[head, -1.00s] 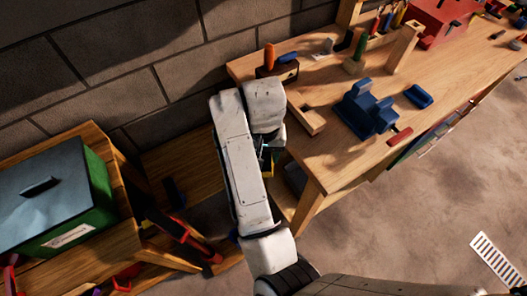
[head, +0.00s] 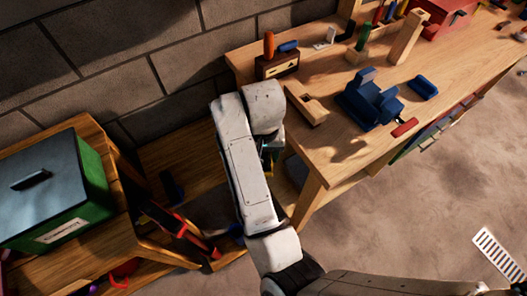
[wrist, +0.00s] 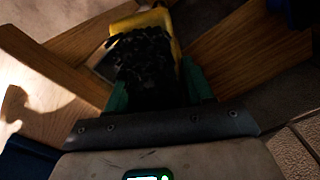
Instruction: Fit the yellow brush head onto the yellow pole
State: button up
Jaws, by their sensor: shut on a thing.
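The yellow brush head (wrist: 148,19) with black bristles is between the green fingers of my gripper (wrist: 158,88) in the wrist view. The fingers are shut on it, with the bristles facing the camera. In the head view my arm hides most of my gripper (head: 270,156), which is low beside the left end of the workbench. Only a small bit of yellow shows there. I cannot make out the yellow pole in either view.
The wooden workbench (head: 325,150) carries a blue vise (head: 372,103), wooden blocks and tools. A low wooden shelf unit with a green bin (head: 60,205) stands left. A block wall is behind. Open floor (head: 420,215) lies right, with a white grate (head: 497,258).

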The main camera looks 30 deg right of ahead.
jog(key=shift+f+b, duration=0.85)
jog(key=shift+f, duration=1)
jog(key=shift+f+b, duration=0.75)
jog(key=shift+f, duration=0.75)
jog(key=o, duration=1.2)
jog(key=shift+c, duration=0.2)
notch_tip(320, 180, up, 11)
jog(key=p, duration=0.3)
jog(key=shift+f+p, duration=0.1)
jog(key=shift+p, duration=0.3)
